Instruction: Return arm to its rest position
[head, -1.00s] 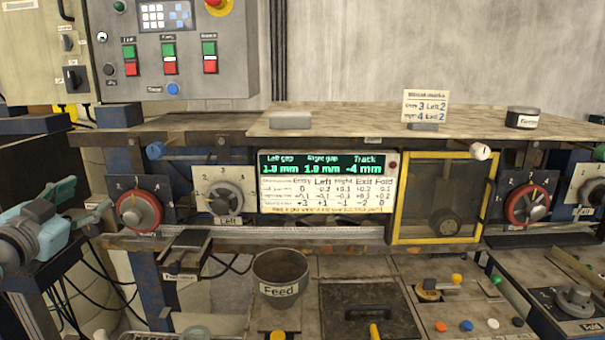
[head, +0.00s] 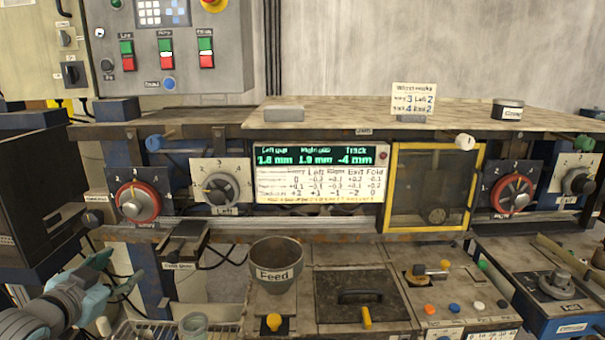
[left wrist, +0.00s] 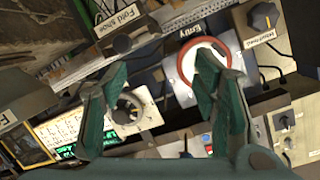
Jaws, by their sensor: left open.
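My left gripper (head: 112,275) is low at the left in the head view. Its teal fingers are spread and hold nothing. It hangs in front of and below the red-rimmed Entry dial (head: 154,205), apart from it. In the left wrist view the open fingers (left wrist: 158,72) point toward the machine front, with the Entry dial (left wrist: 186,68) partly behind one finger and the white-plated Left dial (left wrist: 140,110) beyond the other. My right gripper is in neither view.
The display (head: 318,158) reads about 1.8 mm, 1.9 mm and -4 mm. A Feed cup (head: 275,275) stands at front centre. A dark cabinet (head: 35,190) is at the left. A wire rack (head: 150,330) and small jar (head: 194,325) are near my left gripper.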

